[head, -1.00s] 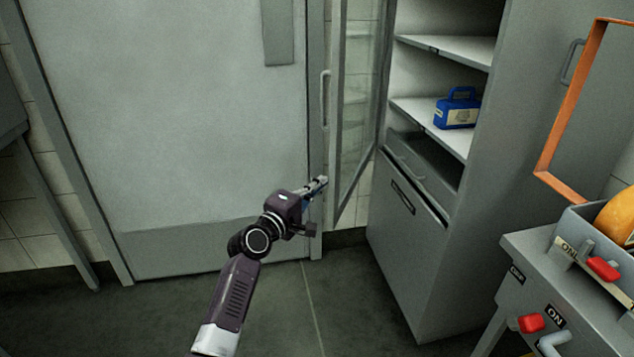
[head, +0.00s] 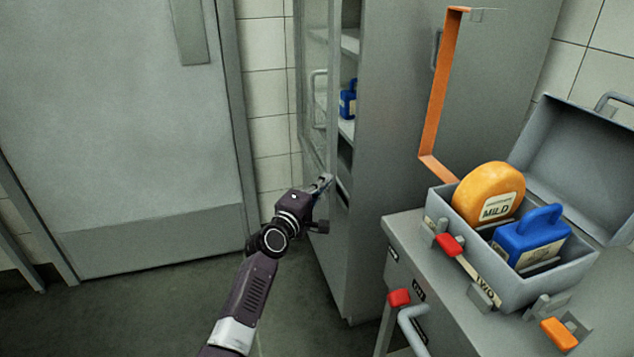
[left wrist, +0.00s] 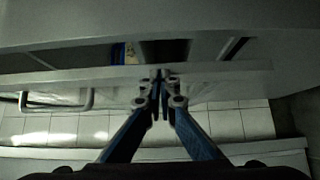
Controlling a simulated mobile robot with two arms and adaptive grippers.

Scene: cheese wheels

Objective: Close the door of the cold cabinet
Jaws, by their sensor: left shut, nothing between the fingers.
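The cold cabinet (head: 375,190) stands beyond my left arm, a tall grey body with shelves. Its glass door (head: 315,40) is partly open, with a narrow gap through which the shelves show. The door's handle (head: 318,95) is on its outer face and also shows in the left wrist view (left wrist: 60,106). My left gripper (head: 324,183) is shut and empty at the lower part of the door. In the left wrist view its fingertips (left wrist: 160,80) are at the door's frame (left wrist: 235,72); I cannot tell whether they touch. My right gripper is not in view.
A blue item (head: 347,102) stands on a shelf inside the cabinet. At right, an open grey box (head: 525,290) on a counter (head: 400,235) holds an orange cheese wheel (head: 488,193) and a blue block (head: 530,240). Floor at left is clear.

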